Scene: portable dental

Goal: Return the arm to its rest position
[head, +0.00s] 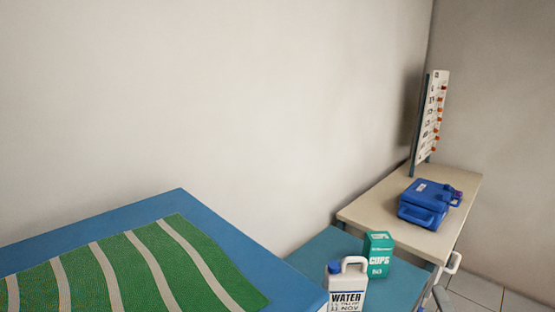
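My gripper and arm are not in the head view, so whether the gripper is open or shut, and where it is, does not show.
A blue table (90,236) with a green, white-striped mat (135,265) is at the lower left. A water jug (347,287) and a green cups box (379,254) stand on a teal surface (325,252). Behind, a beige table (385,205) holds a blue case (424,203) and an upright board (432,115).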

